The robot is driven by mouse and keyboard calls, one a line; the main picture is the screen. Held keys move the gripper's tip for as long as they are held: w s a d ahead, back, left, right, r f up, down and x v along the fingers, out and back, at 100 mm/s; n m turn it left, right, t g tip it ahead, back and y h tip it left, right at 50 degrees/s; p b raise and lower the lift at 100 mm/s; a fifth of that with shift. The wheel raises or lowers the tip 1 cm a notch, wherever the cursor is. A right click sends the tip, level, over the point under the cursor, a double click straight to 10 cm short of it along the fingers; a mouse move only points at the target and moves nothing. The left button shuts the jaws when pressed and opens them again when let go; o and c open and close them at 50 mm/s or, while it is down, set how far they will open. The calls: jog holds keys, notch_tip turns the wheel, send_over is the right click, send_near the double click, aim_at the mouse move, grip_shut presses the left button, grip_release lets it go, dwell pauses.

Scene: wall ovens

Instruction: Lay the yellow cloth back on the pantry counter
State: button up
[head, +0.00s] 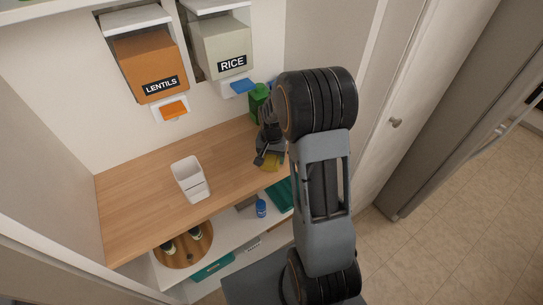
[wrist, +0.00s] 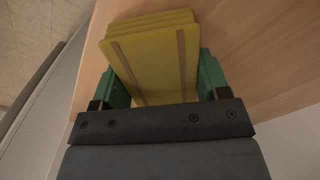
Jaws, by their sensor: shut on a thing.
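The yellow cloth (wrist: 155,50) is a folded, layered pad with darker stripes, held between the green fingers of my gripper (wrist: 163,82) in the wrist view. My gripper is shut on it. The wood of the counter (wrist: 265,55) lies behind the cloth in the wrist view. I cannot tell whether the cloth touches the counter.
A white scoop-like container (head: 190,178) stands mid-counter. A green container (head: 258,101) is behind my gripper. LENTILS (head: 150,65) and RICE (head: 224,47) dispensers hang above. The shelf below holds a blue can (head: 261,208) and a round board (head: 187,247). The left counter is clear.

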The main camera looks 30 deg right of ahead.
aim_at(272, 156)
jog(key=shift+f, duration=0.15)
jog(key=o, duration=0.9)
notch_tip(272, 156, up, 12)
jog(key=s+a+r+n+t, duration=0.2)
jog(key=s+a+n, duration=0.2)
jog(key=s, duration=0.4)
jog(key=s+a+r+n+t, duration=0.2)
jog(key=s+a, duration=0.3)
jog(key=s, duration=0.3)
jog(key=shift+a+r+n, duration=0.25)
jog(key=shift+r+n, duration=0.25)
jog(key=shift+n, duration=0.4)
